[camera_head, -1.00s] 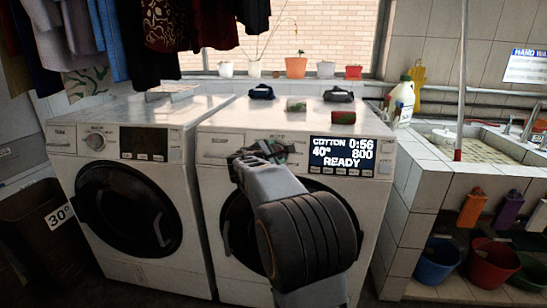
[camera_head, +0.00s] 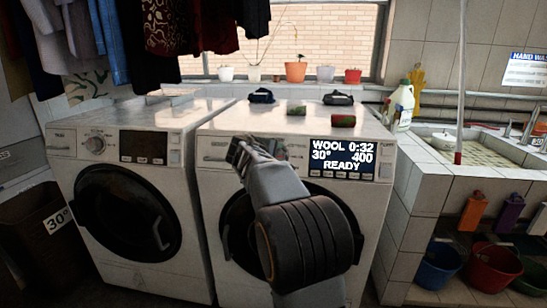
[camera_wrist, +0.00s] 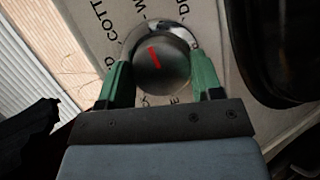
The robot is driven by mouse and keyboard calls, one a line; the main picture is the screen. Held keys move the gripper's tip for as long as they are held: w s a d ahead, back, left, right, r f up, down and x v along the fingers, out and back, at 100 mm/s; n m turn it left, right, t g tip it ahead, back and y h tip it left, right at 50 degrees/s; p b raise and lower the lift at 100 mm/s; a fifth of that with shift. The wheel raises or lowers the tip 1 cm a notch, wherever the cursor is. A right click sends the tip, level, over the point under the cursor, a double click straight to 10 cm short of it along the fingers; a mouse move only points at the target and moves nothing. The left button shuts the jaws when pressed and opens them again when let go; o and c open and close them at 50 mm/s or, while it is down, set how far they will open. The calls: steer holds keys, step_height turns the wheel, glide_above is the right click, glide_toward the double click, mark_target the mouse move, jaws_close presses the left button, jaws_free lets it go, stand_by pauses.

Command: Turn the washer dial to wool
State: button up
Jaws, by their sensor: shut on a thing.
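The washer (camera_head: 212,168) on the right has a lit display (camera_head: 342,158) that reads WOOL, 0:32, 30°, 400 and READY. Its dial (camera_wrist: 162,66) is a round metal knob with a red mark, seen in the wrist view. The red mark points up and slightly left there, toward printed labels that are partly cut off. My gripper (camera_wrist: 163,82) has its two green fingers on either side of the dial, shut on it. In the head view my gripper (camera_head: 250,150) covers the dial on the panel.
A second washer (camera_head: 65,170) stands at the left with its own dial (camera_head: 95,144). A tiled sink (camera_head: 455,142) is at the right, with buckets below.

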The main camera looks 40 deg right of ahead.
steer(key=shift+f, duration=0.1)
stand_by(0.3)
steer(key=o, duration=0.9)
steer(key=p+v, duration=0.2)
steer(key=v, duration=1.2)
steer(key=shift+d, duration=0.1)
